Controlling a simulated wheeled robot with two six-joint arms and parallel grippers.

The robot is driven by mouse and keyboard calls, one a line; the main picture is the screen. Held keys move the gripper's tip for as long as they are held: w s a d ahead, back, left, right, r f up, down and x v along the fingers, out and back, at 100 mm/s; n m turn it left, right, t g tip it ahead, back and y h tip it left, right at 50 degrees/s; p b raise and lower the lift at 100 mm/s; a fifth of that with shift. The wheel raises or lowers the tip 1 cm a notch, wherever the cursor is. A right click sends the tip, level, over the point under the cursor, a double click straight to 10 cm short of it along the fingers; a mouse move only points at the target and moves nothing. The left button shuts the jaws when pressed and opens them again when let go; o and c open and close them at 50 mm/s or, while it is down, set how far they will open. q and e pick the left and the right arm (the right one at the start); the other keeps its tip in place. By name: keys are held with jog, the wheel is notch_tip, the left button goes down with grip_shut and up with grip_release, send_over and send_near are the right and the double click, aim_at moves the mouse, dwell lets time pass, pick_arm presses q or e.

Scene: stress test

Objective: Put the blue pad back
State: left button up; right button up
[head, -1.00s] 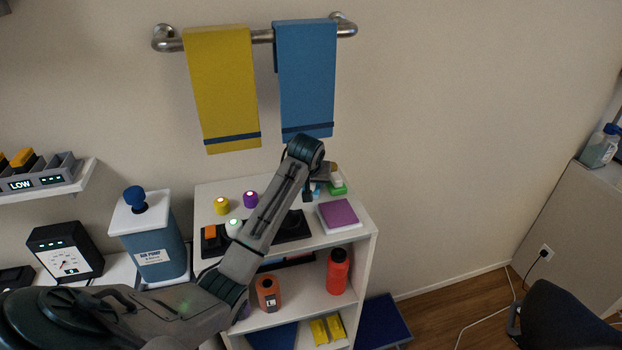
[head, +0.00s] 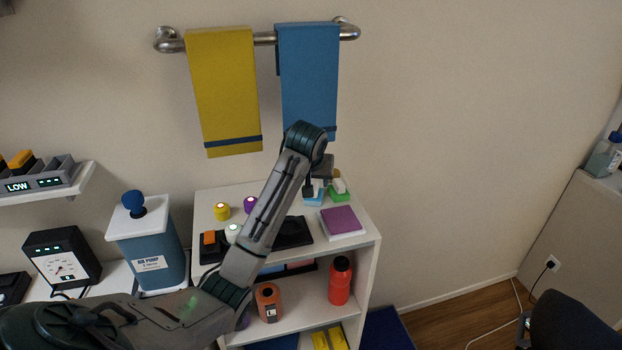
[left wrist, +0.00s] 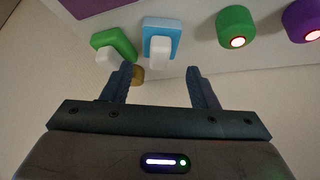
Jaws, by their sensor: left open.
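The blue pad (head: 313,198), a light blue base with a white block on it, lies on the shelf top near its back edge, just left of the green pad (head: 339,193). My left gripper (head: 308,189) is over the blue pad and partly hides it. In the left wrist view, the blue pad (left wrist: 162,29) is ahead of the fingertips, toward the left finger in the picture, with the green pad (left wrist: 115,42) beside it. The left gripper (left wrist: 162,70) is open, and nothing is between its fingers. My right gripper does not show.
The shelf top also holds a purple block (head: 340,221), a black plate (head: 293,232) and several coloured knobs, among them a yellow one (head: 222,211). Yellow (head: 222,85) and blue (head: 308,75) towels hang above. A small tan thing (left wrist: 138,75) shows near one finger.

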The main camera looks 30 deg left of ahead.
pick_arm(q)
jog(key=p+v, duration=0.1)
jog(key=v, duration=0.5)
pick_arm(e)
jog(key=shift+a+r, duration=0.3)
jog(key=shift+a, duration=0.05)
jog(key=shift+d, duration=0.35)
